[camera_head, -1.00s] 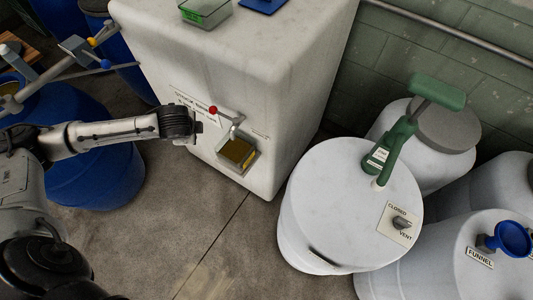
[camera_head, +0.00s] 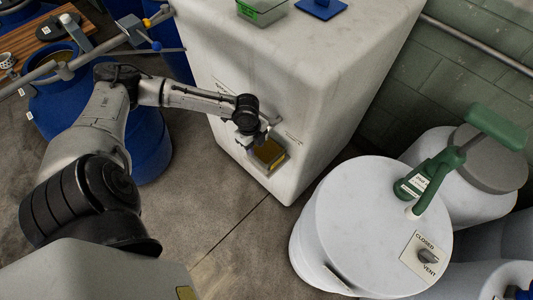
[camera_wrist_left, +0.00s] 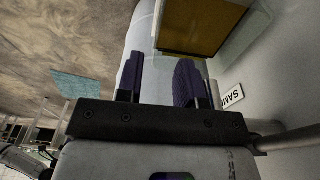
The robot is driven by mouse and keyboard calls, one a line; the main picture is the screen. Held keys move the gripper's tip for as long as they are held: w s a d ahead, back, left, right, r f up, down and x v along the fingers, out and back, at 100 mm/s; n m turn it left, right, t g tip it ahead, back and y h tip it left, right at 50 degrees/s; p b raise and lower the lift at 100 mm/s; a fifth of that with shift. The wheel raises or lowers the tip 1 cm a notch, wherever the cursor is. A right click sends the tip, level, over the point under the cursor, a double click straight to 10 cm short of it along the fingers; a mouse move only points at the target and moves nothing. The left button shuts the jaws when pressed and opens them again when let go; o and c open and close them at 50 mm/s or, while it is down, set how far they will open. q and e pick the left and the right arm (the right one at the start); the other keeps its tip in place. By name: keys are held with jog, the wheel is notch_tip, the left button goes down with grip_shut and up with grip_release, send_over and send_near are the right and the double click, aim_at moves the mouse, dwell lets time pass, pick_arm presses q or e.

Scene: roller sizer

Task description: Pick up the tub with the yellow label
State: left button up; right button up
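The tub (camera_head: 268,153) is a small, clear box with brown-gold contents and a yellow patch on its side. It sits low against the front of the big white tank (camera_head: 290,75), under the tap. The left wrist view shows the tub (camera_wrist_left: 198,22) just beyond the fingertips, up and to the right. My left gripper (camera_head: 256,138) is above and beside the tub, partly covering the tap. Its two purple-padded fingers (camera_wrist_left: 160,72) are apart with nothing between them. Whether a finger touches the tub I cannot tell. My right gripper is not in view.
Another clear tub with a green label (camera_head: 262,12) and a blue item (camera_head: 320,8) stand on top of the tank. A white drum (camera_head: 360,225) with a green hand pump (camera_head: 432,175) is at the right. A blue drum (camera_head: 150,145) stands left. Floor between is clear.

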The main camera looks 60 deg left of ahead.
aim_at(257, 166)
pick_arm(q)
jog(key=f+b, duration=0.1)
jog(key=f, duration=0.5)
jog(key=d+f+b, duration=0.1)
jog(key=f, duration=0.1)
jog(key=shift+s+f+b, duration=0.15)
jog(key=shift+f+b, duration=0.15)
jog(key=shift+f, duration=0.3)
jog(key=shift+c, duration=0.5)
grip_shut()
